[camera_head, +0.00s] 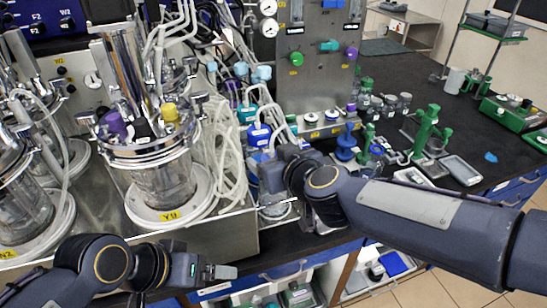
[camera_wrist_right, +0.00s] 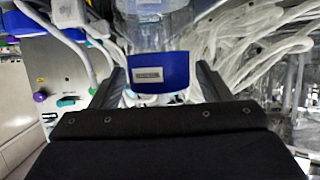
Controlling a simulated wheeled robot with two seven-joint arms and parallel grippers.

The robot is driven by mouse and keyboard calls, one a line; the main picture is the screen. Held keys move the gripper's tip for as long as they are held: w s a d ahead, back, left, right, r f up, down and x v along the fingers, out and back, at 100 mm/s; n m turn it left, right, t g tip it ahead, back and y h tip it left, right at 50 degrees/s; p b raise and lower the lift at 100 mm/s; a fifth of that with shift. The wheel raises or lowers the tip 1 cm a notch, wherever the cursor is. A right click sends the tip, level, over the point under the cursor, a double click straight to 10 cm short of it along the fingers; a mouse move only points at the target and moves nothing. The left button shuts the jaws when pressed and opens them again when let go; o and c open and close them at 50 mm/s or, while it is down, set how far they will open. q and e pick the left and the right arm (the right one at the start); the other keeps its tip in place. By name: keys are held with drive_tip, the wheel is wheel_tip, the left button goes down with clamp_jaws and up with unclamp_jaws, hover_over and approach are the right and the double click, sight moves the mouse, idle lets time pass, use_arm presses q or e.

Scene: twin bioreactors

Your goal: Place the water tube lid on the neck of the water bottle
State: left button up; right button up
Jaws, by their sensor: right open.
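In the right wrist view, a blue lid (camera_wrist_right: 160,72) with a small white label is between the two fingers of my right gripper (camera_wrist_right: 160,85). The fingers stand open on either side of it. A clear bottle (camera_wrist_right: 158,30) adjoins the lid; I cannot tell whether the lid is fully seated on its neck.
The Y1 bioreactor vessel (camera_head: 165,180) stands left of my right gripper. Looped white tubes (camera_head: 230,160) hang close by. Other blue-lidded bottles (camera_head: 259,135) stand behind. A steel valve panel (camera_head: 322,75) rises at the back. Green stands (camera_head: 427,130) occupy the bench at right.

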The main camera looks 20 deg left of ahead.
drive_tip(key=shift+s+d+r+p, duration=0.15)
drive_tip(key=shift+r+p, duration=0.15)
drive_tip(key=shift+r, duration=0.1)
drive_tip(key=p+v, duration=0.5)
drive_tip(key=v, duration=0.6)
drive_tip(key=shift+s+d, duration=0.15)
drive_tip(key=shift+s, duration=0.15)
drive_tip(key=s+d+f+m+g, duration=0.1)
drive_tip(key=s+d+m, duration=0.1)
drive_tip(key=d, duration=0.5)
drive_tip(key=s+d+m+g, duration=0.1)
drive_tip(key=s+d+m, duration=0.1)
drive_tip(key=d, duration=0.6)
drive_tip(key=s+d+f+m+g+h, duration=0.2)
drive_tip(key=s+d+f+m+h, duration=0.3)
drive_tip(key=s+d+f, duration=0.3)
drive_tip(key=s+d+m, duration=0.1)
drive_tip(key=s+d, duration=0.1)
drive_tip(key=d, duration=0.1)
drive_tip(key=shift+d+f, duration=0.2)
drive_tip(key=shift+f, duration=0.1)
